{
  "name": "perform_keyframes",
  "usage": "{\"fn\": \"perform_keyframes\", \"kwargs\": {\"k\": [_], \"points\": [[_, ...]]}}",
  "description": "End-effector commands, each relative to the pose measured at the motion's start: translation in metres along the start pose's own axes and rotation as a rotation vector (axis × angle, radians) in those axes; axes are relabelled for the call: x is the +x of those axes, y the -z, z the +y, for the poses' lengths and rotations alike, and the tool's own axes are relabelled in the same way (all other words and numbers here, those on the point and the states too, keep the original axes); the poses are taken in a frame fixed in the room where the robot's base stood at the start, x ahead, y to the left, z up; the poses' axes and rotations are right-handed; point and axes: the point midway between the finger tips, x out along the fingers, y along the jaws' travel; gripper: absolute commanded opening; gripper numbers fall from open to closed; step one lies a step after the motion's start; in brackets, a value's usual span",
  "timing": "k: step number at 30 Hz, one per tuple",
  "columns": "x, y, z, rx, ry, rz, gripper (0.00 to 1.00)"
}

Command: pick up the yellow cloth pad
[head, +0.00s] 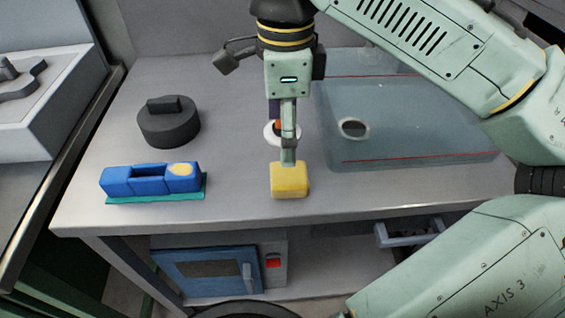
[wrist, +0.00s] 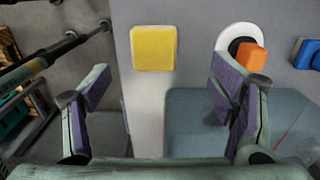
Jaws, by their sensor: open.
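The yellow cloth pad (head: 290,181) lies near the front edge of the grey table in the head view. It also shows in the wrist view (wrist: 154,48), at the top, left of centre and wholly visible. My gripper (head: 288,152) points down just above or behind the pad in the head view, its lower end overlapping the pad's far edge. In the wrist view my gripper's two purple-lined fingers (wrist: 160,88) stand wide apart with nothing between them. The pad is ahead of the fingertips there. I cannot tell whether a finger touches it.
A white ring (head: 270,133) with an orange part (wrist: 252,57) is close behind my gripper. A blue block (head: 150,179) on a teal base and a dark round weight (head: 168,124) stand left. A see-through bluish slab (head: 420,130) covers the right. The table's front edge (head: 240,220) is near.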

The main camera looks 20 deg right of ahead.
Motion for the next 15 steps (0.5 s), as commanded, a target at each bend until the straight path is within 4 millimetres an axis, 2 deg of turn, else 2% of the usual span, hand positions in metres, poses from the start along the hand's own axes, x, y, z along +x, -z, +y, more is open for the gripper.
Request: {"fn": "perform_keyframes", "kwargs": {"k": [6, 15], "points": [[0.034, 0.001, 0.001, 0.0, 0.0, -0.001, 0.78], [0.061, 0.004, 0.005, -0.001, -0.001, -0.003, 0.78]]}}
